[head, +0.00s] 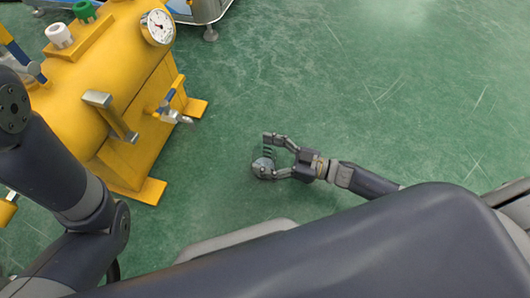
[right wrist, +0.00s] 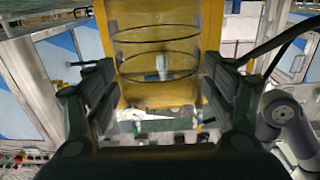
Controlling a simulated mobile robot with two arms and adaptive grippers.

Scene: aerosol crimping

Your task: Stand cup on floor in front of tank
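The yellow tank (head: 125,75) stands at the left in the head view, with a pressure gauge (head: 157,26) on top and a tap (head: 170,108) on its side. Its yellow body also fills the middle of the right wrist view (right wrist: 155,15). My right gripper (head: 266,154) is low over the floor, to the right of the tank. A clear cup with dark rings (right wrist: 157,76) shows between its two fingers, which appear to hold it from both sides. I cannot tell whether the cup touches the floor. My left arm comes in at the left; its gripper is out of view.
The green floor (head: 330,80) is clear between the tank and my right gripper, and free to the right. The tank's yellow foot (head: 140,188) juts out towards the gripper. A metal frame (head: 205,12) stands at the top.

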